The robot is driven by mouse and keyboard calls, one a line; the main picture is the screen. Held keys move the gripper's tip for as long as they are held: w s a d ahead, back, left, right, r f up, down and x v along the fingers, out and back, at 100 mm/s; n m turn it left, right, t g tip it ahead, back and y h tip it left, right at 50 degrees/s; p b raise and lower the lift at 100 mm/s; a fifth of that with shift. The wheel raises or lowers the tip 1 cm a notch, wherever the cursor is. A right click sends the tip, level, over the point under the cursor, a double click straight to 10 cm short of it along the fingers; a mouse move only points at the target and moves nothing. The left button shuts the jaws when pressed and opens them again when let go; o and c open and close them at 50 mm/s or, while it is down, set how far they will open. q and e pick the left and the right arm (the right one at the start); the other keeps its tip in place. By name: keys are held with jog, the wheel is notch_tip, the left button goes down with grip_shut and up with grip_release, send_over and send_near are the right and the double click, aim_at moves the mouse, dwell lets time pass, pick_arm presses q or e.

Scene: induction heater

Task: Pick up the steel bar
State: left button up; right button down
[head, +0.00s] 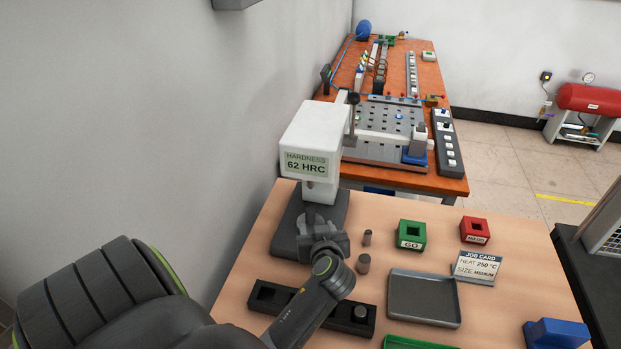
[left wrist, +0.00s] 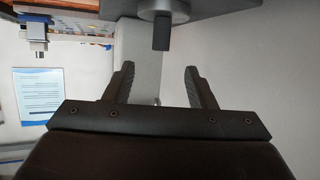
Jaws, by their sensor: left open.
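My left gripper (head: 322,238) is open at the front of the white hardness tester (head: 314,140), over its dark base. In the left wrist view, the two fingers (left wrist: 158,70) are apart with nothing between them. A short dark cylinder, seemingly the steel bar (left wrist: 162,34), projects from a round grey anvil (left wrist: 163,9) just beyond the fingertips. The gripper hides this spot in the head view. Two other small grey cylinders stand on the table, a thinner one (head: 367,237) and a thicker one (head: 363,263). Which one the task means is not certain.
A dark block with sockets (head: 264,293) lies partly under my left arm. A grey tray (head: 424,299), green GO block (head: 411,235), red block (head: 474,230) and job card (head: 478,267) stand to the right. The tester's display reads 62 HRC.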

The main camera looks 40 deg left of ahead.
aim_at(311, 214)
pick_arm(q)
jog(key=b+x, duration=0.1)
jog(key=x, duration=0.4)
jog(key=shift+w+a+f+b, duration=0.1)
jog(key=shift+a+f+b, duration=0.05)
jog(key=shift+b, duration=0.2)
jog(key=shift+w+a+f, duration=0.2)
jog(key=shift+w+a, duration=0.1)
jog(key=shift+a, duration=0.1)
jog(key=b+x, duration=0.2)
jog(key=x, duration=0.2)
jog(key=shift+w+a+f+b, duration=0.15)
jog(key=shift+a+f+b, duration=0.1)
jog(key=shift+a+b, duration=0.05)
pick_arm(e)
jog(key=f, duration=0.1)
jog(key=w+f, duration=0.1)
jog(key=f, duration=0.1)
jog(key=a+f, duration=0.1)
jog(key=shift+w+f, duration=0.25)
jog(key=shift+f, duration=0.05)
pick_arm(q)
jog(key=shift+r, duration=0.1)
jog(key=shift+c, duration=0.4)
pick_arm(e)
jog(key=shift+d, duration=0.1)
pick_arm(q)
grip_shut()
pick_arm(e)
jog(key=shift+d, duration=0.1)
